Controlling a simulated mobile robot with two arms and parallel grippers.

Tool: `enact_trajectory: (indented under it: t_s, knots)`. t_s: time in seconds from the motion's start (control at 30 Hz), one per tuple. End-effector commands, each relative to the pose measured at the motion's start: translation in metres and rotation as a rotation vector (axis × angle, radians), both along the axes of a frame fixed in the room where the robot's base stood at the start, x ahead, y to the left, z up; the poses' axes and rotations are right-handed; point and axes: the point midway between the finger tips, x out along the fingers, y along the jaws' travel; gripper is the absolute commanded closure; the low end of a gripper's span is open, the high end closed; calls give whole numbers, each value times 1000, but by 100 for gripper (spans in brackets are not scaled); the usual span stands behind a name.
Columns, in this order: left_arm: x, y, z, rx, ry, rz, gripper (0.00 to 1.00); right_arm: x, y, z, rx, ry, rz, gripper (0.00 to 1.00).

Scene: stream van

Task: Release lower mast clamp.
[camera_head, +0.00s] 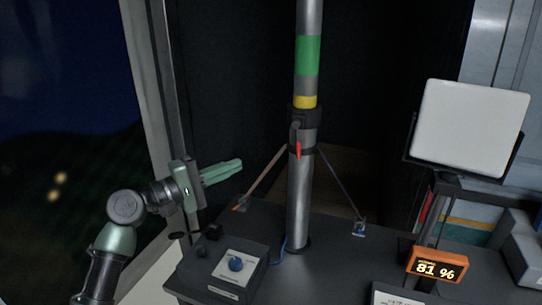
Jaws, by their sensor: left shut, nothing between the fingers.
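The mast (299,205) is a grey metal tube standing upright on a dark surface, with a green band and a yellow band higher up. A dark clamp collar (304,117) sits around it below the yellow band. A small red lever (298,150) hangs down at the collar's front. My left gripper (240,165) is at the left of the mast, pointing right, with its green fingers together and nothing between them. It is apart from the mast and the lever, at about the lever's height. My right gripper is not in view.
Two straps (262,178) run from the mast down to the surface. A box with a blue knob (236,264) stands at the front left.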

Motion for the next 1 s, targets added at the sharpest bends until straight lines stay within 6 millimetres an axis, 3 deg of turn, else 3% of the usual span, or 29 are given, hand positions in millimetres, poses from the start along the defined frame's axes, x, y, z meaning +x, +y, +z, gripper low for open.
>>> enact_trajectory:
  t_s: [0.17, 0.53, 0.8, 1.0]
  knots:
    - [12, -17, 6, -2, -1, -3, 100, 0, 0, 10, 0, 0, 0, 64]
    - [60, -79, 10, -1, 0, -3, 100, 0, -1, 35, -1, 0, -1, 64]
    - [57, -112, 13, 2, -1, -1, 100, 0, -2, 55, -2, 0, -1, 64]
    - [56, -117, 11, 2, -1, 0, 100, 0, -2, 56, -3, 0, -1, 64]
